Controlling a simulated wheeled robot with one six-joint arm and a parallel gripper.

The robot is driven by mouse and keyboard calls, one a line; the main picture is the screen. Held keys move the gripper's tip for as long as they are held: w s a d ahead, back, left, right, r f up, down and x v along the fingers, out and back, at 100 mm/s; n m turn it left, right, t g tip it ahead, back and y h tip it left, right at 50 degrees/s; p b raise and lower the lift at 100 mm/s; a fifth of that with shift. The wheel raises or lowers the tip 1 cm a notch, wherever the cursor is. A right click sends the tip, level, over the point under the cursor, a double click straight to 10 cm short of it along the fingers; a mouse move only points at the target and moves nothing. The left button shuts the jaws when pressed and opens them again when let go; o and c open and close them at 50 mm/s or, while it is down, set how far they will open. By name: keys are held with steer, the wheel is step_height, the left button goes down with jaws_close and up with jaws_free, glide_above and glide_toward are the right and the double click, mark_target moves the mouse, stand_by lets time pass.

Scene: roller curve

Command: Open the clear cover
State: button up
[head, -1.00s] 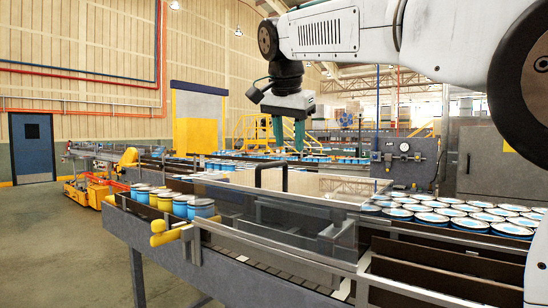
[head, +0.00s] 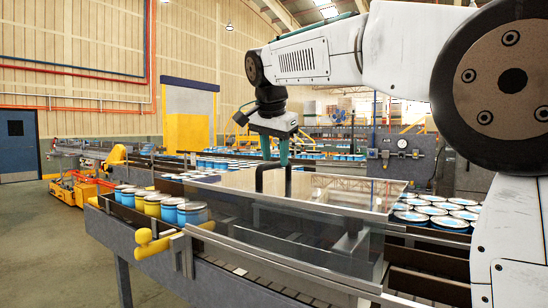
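The clear cover (head: 310,232) is a see-through panelled hood over the near conveyor, and it looks closed. Its black bar handle (head: 258,181) stands up at the cover's top, left of the picture's middle. My gripper (head: 275,160) points down with its two teal fingers apart. The fingertips are at the level of the handle's top bar and overlap it in the picture. I cannot tell whether they touch it or straddle it. Nothing is seen held between the fingers.
Many blue cans (head: 433,220) stand at the right. A gauge panel (head: 402,152) is behind. An orange cart (head: 75,187) stands on the open floor at left.

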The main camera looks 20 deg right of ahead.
steer(key=shift+w+d+f, duration=0.15)
steer(key=shift+w+f, duration=0.05)
steer(key=shift+f, duration=0.35)
steer(key=shift+c, duration=0.4)
jaws_close()
